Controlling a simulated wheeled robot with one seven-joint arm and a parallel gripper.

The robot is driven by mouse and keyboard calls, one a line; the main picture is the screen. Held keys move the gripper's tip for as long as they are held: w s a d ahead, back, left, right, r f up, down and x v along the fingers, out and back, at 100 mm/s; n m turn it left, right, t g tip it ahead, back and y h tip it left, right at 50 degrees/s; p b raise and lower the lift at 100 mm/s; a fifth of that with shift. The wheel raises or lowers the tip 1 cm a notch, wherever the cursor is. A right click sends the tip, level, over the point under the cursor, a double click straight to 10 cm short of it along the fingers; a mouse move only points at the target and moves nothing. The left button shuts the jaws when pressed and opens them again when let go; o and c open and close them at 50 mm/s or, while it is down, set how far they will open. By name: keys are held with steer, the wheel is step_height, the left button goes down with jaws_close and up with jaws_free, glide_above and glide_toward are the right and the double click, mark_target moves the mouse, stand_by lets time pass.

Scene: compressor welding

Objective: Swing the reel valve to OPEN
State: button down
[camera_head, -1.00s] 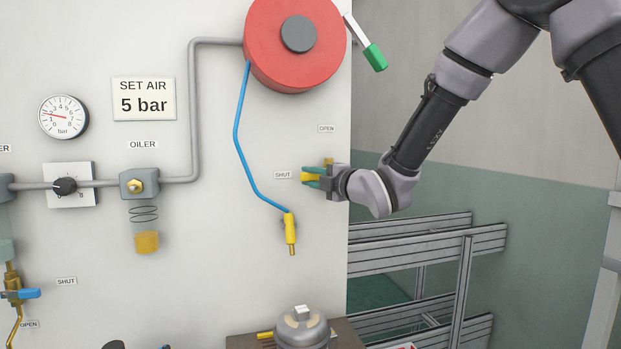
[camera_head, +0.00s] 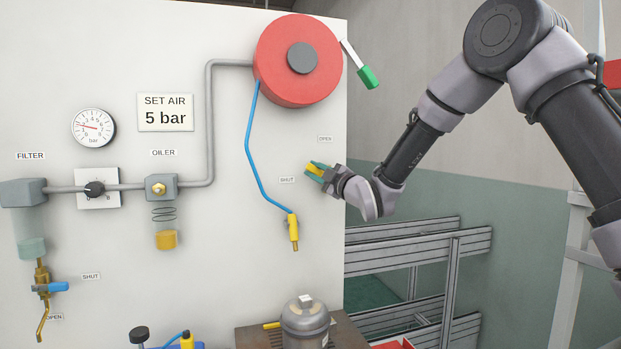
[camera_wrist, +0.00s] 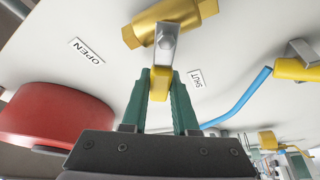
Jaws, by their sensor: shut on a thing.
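The reel valve has a brass body (camera_wrist: 172,20) and a metal lever with a yellow grip (camera_head: 315,169), also seen in the wrist view (camera_wrist: 160,85). My gripper (camera_head: 319,171) has green fingers shut on the yellow grip; the fingers (camera_wrist: 160,105) stand on both sides of it. The lever points up and left, between the SHUT label (camera_head: 287,180) and the OPEN label (camera_head: 325,139). In the wrist view it lies between OPEN (camera_wrist: 87,51) and SHUT (camera_wrist: 196,79), nearer SHUT. The valve body is mostly hidden behind my gripper in the head view.
A red hose reel (camera_head: 297,60) with a green-handled crank (camera_head: 368,77) is above the valve. A blue hose (camera_head: 250,145) ends in a yellow nozzle (camera_head: 293,232) below left. Right of the panel are metal rails (camera_head: 400,235).

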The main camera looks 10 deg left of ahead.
steer(key=m, duration=0.1)
steer(key=m+t, duration=0.1)
steer(key=d+r+m, duration=0.1)
steer(key=shift+w+m+t, duration=0.25)
steer(key=shift+m+t, duration=0.05)
steer(key=m, duration=0.1)
steer(key=m+t, duration=0.1)
steer(key=m, duration=0.1)
steer(key=d+r+m+t+h, duration=0.1)
steer(key=shift+w+m, duration=0.35)
steer(key=shift+m, duration=0.05)
steer(key=shift+w+d+r+m+t+h, duration=0.15)
steer(key=shift+d+m+t+h, duration=0.3)
steer(key=shift+m, duration=0.75)
steer(key=shift+w+d+m+t+h, duration=0.35)
steer(key=shift+m+h, duration=0.2)
steer(key=shift+m, duration=0.65)
steer(key=shift+w+d+r+m+t+h, duration=0.15)
steer(key=shift+d+m+t+h, duration=0.25)
steer(key=shift+m, duration=0.8)
steer(key=shift+a, duration=0.1)
steer(key=c, duration=0.7)
jaws_free()
